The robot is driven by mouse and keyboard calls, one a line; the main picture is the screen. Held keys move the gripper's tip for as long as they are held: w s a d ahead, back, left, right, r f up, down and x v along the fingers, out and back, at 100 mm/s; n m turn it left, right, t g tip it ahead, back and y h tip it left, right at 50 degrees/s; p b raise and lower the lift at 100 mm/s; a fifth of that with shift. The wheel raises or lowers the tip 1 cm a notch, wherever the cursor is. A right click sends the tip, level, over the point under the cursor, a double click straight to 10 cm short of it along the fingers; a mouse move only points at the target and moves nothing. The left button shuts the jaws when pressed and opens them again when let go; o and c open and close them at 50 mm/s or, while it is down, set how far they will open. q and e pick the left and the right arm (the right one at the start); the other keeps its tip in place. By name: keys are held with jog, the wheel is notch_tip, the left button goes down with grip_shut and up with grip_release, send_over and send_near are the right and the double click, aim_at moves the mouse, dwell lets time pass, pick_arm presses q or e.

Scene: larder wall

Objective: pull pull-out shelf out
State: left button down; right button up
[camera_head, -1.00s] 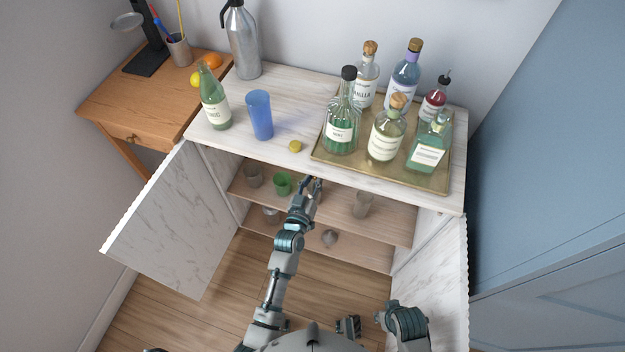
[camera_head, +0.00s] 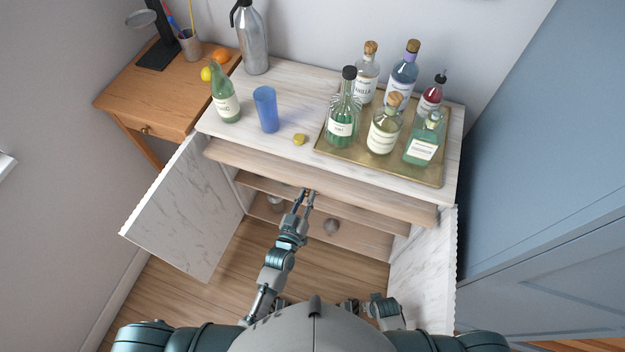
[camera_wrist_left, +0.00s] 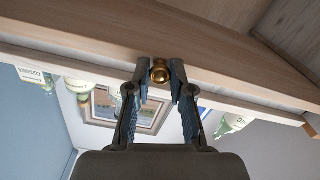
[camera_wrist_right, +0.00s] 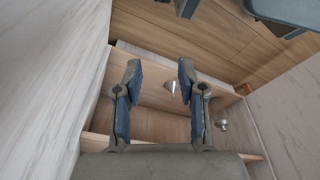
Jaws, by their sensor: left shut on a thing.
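The pull-out shelf (camera_head: 270,174) is a pale wooden board sticking out towards me from just under the cabinet's marble top. A small round brass knob (camera_wrist_left: 160,74) sits on its front edge. My left gripper (camera_head: 308,194) reaches up to the middle of that edge. In the left wrist view its fingers (camera_wrist_left: 160,70) are closed around the knob, one on each side. My right gripper (camera_wrist_right: 157,72) has its fingers apart with nothing between them, low in front of the open cabinet. In the head view it is mostly hidden by my own body.
Two marble doors (camera_head: 185,210) (camera_head: 424,265) stand open on either side. On the top are a blue cup (camera_head: 266,110), a yellow cap (camera_head: 300,139), a green bottle (camera_head: 226,98) and a gold tray (camera_head: 335,150) of several bottles. A grey cone (camera_head: 331,227) sits inside on a lower shelf.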

pick_arm(q)
jog(key=p+v, duration=0.5)
jog(key=v, duration=1.1)
jog(key=shift+p, duration=0.4)
pick_arm(e)
jog(key=s+d+f, duration=0.1)
jog(key=s+f, duration=0.4)
jog(key=s, duration=0.2)
jog(key=s+d+f+g, duration=0.1)
jog(key=s+f, duration=0.3)
jog(key=s, duration=0.3)
jog(key=shift+d+f, duration=0.3)
jog(key=shift+f, duration=0.1)
pick_arm(q)
jog(key=shift+r, duration=0.1)
pick_arm(e)
jog(key=shift+s, duration=0.1)
pick_arm(q)
jog(key=c, duration=1)
grip_release()
jog(key=shift+s, duration=0.1)
jog(key=v, duration=1.2)
